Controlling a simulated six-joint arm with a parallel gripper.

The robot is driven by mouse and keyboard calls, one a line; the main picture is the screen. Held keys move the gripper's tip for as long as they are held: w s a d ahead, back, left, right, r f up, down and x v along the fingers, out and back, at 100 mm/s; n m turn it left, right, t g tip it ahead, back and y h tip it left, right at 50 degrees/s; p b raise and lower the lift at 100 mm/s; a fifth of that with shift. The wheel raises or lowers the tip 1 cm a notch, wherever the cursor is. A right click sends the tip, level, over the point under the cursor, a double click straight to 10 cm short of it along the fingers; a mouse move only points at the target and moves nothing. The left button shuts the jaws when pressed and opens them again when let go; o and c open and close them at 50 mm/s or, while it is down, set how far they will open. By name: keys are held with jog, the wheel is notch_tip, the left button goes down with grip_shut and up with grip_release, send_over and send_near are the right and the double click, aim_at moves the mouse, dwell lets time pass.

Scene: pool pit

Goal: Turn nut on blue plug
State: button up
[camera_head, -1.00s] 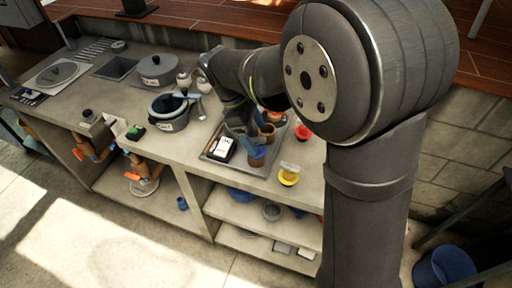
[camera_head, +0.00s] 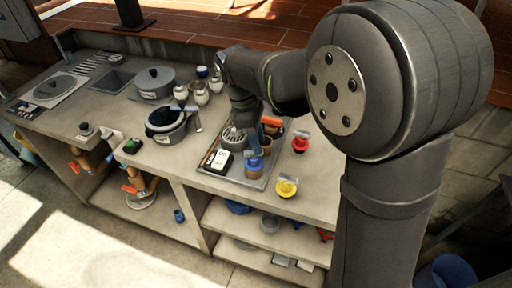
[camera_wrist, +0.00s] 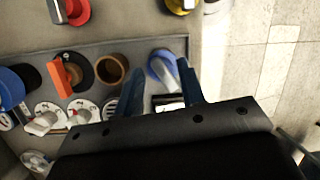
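The blue plug (camera_wrist: 158,66) sits in the grey tray near its edge, with a pale wing-shaped nut (camera_wrist: 170,74) across its top. In the head view the blue plug (camera_head: 254,170) is at the tray's front right. My gripper (camera_wrist: 160,72) is open, its two dark blue fingers apart on either side of the plug and nut. In the head view my gripper (camera_head: 252,151) is right above the plug and partly hides it. I cannot tell whether a finger touches the nut.
The tray (camera_head: 245,181) also holds an orange-handled plug (camera_wrist: 65,76), a brown cup (camera_wrist: 110,69) and several gauges. A red plug (camera_head: 300,144) and a yellow plug (camera_head: 286,187) stand right of the tray. Pots (camera_head: 166,122) stand left, and free counter lies at front.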

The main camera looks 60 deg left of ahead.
jog(key=w+d+r+n+g+y, duration=0.2)
jog(key=w+r+n+g+y, duration=0.3)
jog(key=r, duration=0.8)
jog(key=shift+m+g+h, duration=0.5)
jog(key=shift+h, duration=0.1)
jog(key=x, duration=1.6)
jog(key=shift+w+a+f, duration=0.15)
jog(key=shift+w+f, duration=0.1)
jog(key=shift+f, duration=0.25)
grip_shut()
